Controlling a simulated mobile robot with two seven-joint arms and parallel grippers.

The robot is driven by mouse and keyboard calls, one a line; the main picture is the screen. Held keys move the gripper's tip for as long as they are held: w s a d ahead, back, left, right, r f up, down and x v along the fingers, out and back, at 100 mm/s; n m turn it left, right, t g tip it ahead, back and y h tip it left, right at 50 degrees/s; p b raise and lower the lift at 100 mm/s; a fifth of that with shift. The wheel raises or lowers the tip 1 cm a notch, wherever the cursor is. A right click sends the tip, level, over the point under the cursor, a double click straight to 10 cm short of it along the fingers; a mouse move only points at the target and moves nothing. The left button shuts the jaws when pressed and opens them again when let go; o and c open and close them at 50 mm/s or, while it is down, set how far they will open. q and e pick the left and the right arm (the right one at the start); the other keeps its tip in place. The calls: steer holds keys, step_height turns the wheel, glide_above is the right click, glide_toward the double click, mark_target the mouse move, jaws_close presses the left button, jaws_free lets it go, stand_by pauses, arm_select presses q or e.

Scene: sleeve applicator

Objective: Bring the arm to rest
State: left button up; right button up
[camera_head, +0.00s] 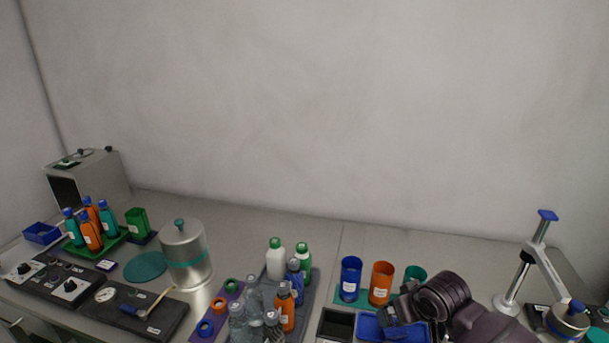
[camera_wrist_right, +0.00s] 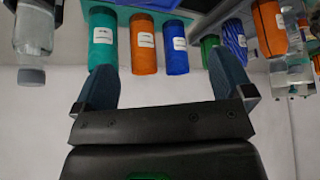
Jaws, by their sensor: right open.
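My right arm comes in from the lower right in the head view. Its dark gripper (camera_head: 398,322) is over or close to the blue tray (camera_head: 367,327), near the front edge of the picture. In the right wrist view the gripper (camera_wrist_right: 162,60) has its two blue fingers spread wide, with nothing held between them. That view is upside down. Beyond the fingers show the teal cup (camera_wrist_right: 102,42), orange cup (camera_wrist_right: 143,45) and blue cup (camera_wrist_right: 174,48), apart from the jaws as far as I can tell. My left gripper is not in view.
The blue (camera_head: 350,280), orange (camera_head: 381,284) and teal (camera_head: 415,272) cups stand just behind the right gripper. Several bottles crowd a grey tray (camera_head: 313,277) to its left. A metal stand (camera_head: 527,262) rises at right. A steel pot (camera_head: 185,255) stands left. The back counter is clear.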

steer(key=s+d+f+t+b, duration=0.1)
steer(key=s+d+f+t, duration=0.1)
steer(key=s+f, duration=0.3)
steer(key=s+d+f+m+t+h+b, duration=0.1)
steer(key=s+f, duration=0.4)
steer(key=s, duration=0.6)
steer(key=s+d+f+m+t+h, duration=0.1)
steer(key=s+d+f+t, duration=0.1)
steer(key=s+f, duration=0.3)
steer(key=s, duration=0.3)
steer(key=shift+s+d+t+b, duration=0.25)
steer(key=shift+d+t+b, duration=0.05)
steer(key=shift+d+b, duration=0.1)
